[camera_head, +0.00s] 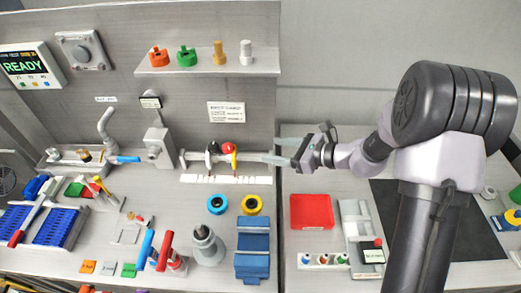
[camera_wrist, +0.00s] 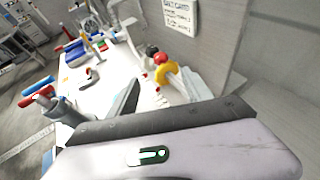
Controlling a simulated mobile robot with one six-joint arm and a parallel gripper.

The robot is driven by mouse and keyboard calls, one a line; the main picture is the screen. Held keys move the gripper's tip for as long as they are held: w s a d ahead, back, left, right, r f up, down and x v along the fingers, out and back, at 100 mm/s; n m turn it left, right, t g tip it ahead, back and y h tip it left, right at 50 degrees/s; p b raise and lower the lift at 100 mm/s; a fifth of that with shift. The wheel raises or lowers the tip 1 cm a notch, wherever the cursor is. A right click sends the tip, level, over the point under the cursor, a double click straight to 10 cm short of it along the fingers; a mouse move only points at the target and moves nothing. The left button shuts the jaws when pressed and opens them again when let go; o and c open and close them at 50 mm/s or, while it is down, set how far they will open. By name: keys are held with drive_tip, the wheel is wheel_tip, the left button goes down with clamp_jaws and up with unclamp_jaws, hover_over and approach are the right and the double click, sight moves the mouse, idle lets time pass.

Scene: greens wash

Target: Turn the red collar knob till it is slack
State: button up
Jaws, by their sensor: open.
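A red knob (camera_head: 229,148) sits with a yellow collar (camera_head: 233,160) on a horizontal grey bar fixed to the bench's back panel. A black knob (camera_head: 212,148) is just left of it. In the wrist view the red knob (camera_wrist: 160,58), yellow collar (camera_wrist: 166,74) and black knob (camera_wrist: 151,50) appear beyond my fingers. My gripper (camera_head: 281,149) is open to the right of the knobs, pointing left toward them, apart from the red knob. The knob's far side is hidden.
A grey valve box (camera_head: 158,147) stands left of the bar. A white scale strip (camera_head: 226,180) lies below it. A shelf (camera_head: 208,71) with several coloured fittings is above. Blue (camera_head: 217,204) and yellow (camera_head: 252,204) rings and a grey cone (camera_head: 206,244) stand in front. A red tray (camera_head: 312,212) is at right.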

sight(230, 147)
drive_tip(key=b+x, duration=0.3)
drive_tip(key=x, duration=1.4)
drive_tip(key=shift+a+f, duration=0.2)
drive_tip(key=shift+c, duration=0.5)
clamp_jaws()
drive_tip(key=shift+f+m+t+b, duration=0.1)
drive_tip(key=shift+m+t+b, duration=0.3)
drive_tip(key=shift+b, duration=0.4)
drive_tip(key=shift+h, duration=0.4)
drive_tip(key=shift+o, duration=0.5)
unclamp_jaws()
